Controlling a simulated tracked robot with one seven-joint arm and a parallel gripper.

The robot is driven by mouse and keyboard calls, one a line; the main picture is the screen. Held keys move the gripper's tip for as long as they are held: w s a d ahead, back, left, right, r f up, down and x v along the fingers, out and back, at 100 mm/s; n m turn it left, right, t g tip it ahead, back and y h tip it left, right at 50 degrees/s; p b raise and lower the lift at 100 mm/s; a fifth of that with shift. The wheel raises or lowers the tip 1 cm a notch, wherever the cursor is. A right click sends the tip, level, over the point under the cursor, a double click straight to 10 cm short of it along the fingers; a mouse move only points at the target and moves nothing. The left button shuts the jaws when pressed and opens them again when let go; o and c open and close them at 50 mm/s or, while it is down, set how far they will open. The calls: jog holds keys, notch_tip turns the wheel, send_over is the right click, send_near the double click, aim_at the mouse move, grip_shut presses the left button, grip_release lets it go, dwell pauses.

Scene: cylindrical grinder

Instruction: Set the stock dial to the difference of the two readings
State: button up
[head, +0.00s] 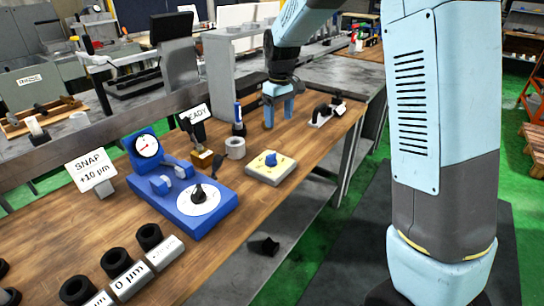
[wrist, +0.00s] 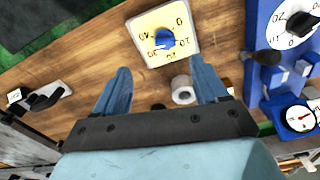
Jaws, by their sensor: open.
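A cream square dial plate (head: 271,168) with a blue knob (head: 271,158) lies on the wooden bench; the plate (wrist: 188,55) and knob (wrist: 165,39) also show in the wrist view, with numerals around the knob. A blue fixture (head: 190,215) carries a white round dial (head: 187,205) with a black knob and a gauge (head: 147,146) with a red needle, whose exact reading is too small to tell. A white card (head: 91,171) reads "SNAP +10 µm". My gripper (head: 279,108) is open and empty above the bench, behind the cream plate in the head view; its fingers (wrist: 160,88) are apart.
A grey ring (head: 235,148) and a "READY" sign (head: 196,116) stand behind the fixture. A small black-and-white holder (head: 326,112) stands near the bench's right edge.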

aim_at(272, 155)
jog(key=shift+n, duration=0.3)
jog(key=f, duration=0.5)
jog(key=w+a+f, duration=0.1)
jog(key=f, duration=0.5)
jog(key=a+f, duration=0.1)
jog(key=f, duration=0.4)
jog(key=shift+w+f, duration=0.2)
jog(key=shift+w, duration=0.05)
jog(key=shift+c, duration=0.5)
jog(key=c, duration=0.9)
jog(key=shift+a+m, duration=0.1)
jog(key=shift+m, duration=2.2)
jog(key=o, duration=1)
jog(key=shift+s, duration=0.1)
